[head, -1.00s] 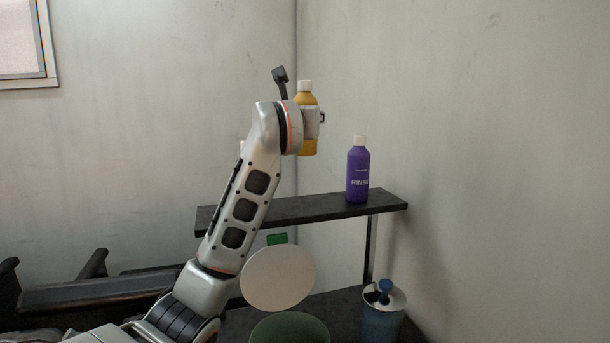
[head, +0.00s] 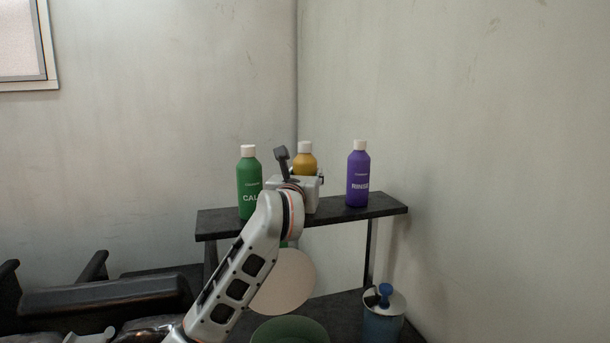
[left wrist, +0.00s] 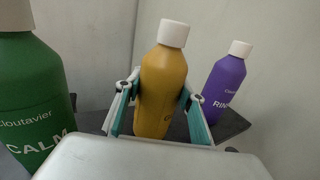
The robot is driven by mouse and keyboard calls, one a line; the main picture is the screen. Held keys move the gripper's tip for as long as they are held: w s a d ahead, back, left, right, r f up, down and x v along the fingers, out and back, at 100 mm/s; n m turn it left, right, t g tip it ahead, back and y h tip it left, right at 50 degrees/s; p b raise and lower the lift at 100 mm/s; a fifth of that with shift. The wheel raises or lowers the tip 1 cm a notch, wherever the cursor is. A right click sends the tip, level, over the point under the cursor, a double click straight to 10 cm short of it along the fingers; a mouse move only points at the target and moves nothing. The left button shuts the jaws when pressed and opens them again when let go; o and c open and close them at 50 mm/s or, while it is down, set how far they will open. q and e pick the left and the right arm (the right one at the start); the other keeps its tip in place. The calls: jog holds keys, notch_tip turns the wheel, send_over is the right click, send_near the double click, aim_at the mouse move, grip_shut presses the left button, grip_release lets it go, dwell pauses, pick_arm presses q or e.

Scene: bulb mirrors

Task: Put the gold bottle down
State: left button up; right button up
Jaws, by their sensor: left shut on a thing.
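The gold bottle (head: 305,158) with a white cap is upright between the green and purple bottles, at the dark shelf (head: 380,208). Its lower part is hidden behind my left gripper (head: 310,190) in the head view. In the left wrist view the gold bottle (left wrist: 162,90) stands between the two fingers of my left gripper (left wrist: 160,112), which are shut on it. Its base is hidden there, so I cannot tell for sure whether it touches the shelf. My right gripper is not in view.
A green bottle (head: 248,185) stands on the shelf to the left, a purple bottle (head: 357,176) to the right. Below are a round pale disc (head: 285,283), a green bowl (head: 290,332) and a blue jar (head: 382,318). A dark chair (head: 100,295) is at left.

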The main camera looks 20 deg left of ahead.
pick_arm(q)
jog(key=shift+r, duration=0.1)
jog(key=o, duration=1.5)
